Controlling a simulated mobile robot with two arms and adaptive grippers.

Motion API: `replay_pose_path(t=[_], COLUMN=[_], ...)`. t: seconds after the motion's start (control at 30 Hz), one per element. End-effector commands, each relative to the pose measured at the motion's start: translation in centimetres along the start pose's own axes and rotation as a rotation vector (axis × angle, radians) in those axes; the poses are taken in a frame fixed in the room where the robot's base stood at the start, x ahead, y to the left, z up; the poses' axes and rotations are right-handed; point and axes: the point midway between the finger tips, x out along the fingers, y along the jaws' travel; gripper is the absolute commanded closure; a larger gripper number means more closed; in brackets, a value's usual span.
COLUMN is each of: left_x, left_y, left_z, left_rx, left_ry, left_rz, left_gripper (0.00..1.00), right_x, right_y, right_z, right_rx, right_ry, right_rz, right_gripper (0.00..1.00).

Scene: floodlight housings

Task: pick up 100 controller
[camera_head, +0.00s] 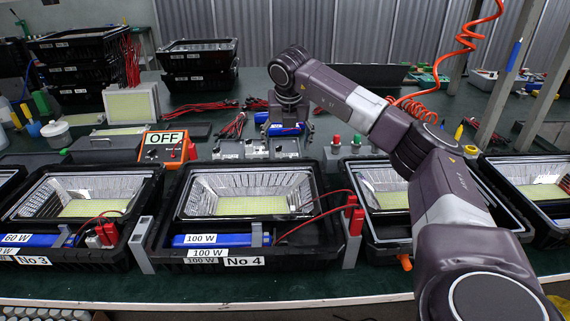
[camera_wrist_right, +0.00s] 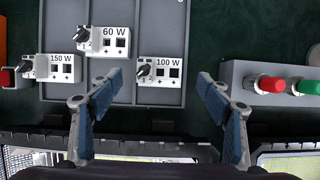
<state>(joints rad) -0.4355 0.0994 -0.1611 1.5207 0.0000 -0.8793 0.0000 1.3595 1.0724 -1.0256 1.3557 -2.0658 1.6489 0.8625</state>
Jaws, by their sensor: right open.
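The 100 W controller (camera_wrist_right: 160,70) is a small white block with a black knob and two dark square sockets. It lies on a grey tray (camera_wrist_right: 140,98), right of the 60 W controller (camera_wrist_right: 107,40) and the 150 W controller (camera_wrist_right: 48,67). My right gripper (camera_wrist_right: 160,92) is open and empty, its blue fingers spread on either side of the 100 W controller in the right wrist view. It appears to be above the tray, not touching the controller. In the head view the right gripper (camera_head: 285,128) hangs over the tray's back. My left gripper is not visible.
A box with red and green buttons (camera_wrist_right: 280,82) stands right of the tray. The No 4 black housing (camera_head: 250,262) lies in front, with other housings on both sides. An orange meter reading OFF (camera_head: 167,146) stands left of the tray. Red cables lie behind.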

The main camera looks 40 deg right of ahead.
Motion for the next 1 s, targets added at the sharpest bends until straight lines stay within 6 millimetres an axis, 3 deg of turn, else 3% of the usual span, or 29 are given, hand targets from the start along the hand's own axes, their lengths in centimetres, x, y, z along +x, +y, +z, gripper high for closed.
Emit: replay_pose_path(t=[0.33,0.63,1.0], left_x=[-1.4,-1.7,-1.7], left_y=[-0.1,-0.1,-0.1], left_z=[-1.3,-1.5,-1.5], left_rx=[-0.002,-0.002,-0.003], left_ry=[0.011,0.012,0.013], left_rz=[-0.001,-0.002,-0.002], left_gripper=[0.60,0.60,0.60], right_x=[4.7,5.2,5.2], right_y=[-0.1,-0.1,-0.1], right_z=[-0.8,-0.8,-0.8], right_rx=[0.000,-0.001,-0.001], right_ry=[0.002,0.000,0.000], right_rz=[-0.001,0.000,0.001], right_gripper=[0.29,0.29,0.69])
